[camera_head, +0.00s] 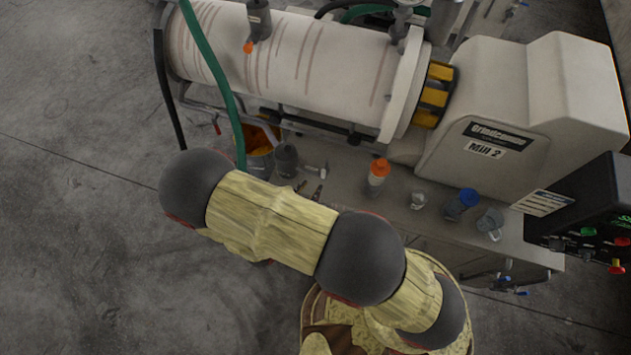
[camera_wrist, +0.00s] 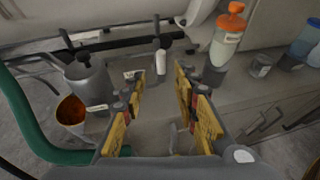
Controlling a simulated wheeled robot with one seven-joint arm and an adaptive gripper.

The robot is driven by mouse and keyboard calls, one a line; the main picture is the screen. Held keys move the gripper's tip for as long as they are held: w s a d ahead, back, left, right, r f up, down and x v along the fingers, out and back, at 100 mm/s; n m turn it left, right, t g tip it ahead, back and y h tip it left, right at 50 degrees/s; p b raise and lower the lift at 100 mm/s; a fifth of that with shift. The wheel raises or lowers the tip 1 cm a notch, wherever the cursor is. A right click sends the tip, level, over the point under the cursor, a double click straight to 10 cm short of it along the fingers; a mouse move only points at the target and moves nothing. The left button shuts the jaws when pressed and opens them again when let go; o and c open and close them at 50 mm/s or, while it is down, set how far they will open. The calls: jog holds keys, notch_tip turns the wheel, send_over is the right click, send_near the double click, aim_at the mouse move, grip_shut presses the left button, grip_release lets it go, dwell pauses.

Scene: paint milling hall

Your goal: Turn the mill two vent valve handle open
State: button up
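Mill two (camera_head: 550,95) is a cream machine with a "Mill 2" label and a streaked white drum (camera_head: 300,50) in the head view. I cannot tell which part is its vent valve handle. A small red lever (camera_head: 217,127) shows below the drum's left part, and an orange knob (camera_head: 248,47) sits on a dark fitting on the drum. Small blue-handled valves (camera_head: 507,282) are at the lower right, below the bench. My gripper (camera_wrist: 158,82) is open and empty in the wrist view, its yellow-padded fingers apart above the bench. In the head view my arm hides it.
An orange-capped bottle (camera_head: 377,175), a blue-capped jar (camera_head: 462,204) and glass beakers stand on the bench (camera_head: 400,210). A grey can (camera_wrist: 88,80) and orange-filled bucket (camera_wrist: 72,112) are left of my gripper. A green hose (camera_head: 212,65) hangs nearby. A black control box (camera_head: 580,215) is at right.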

jog(key=shift+v, duration=1.05)
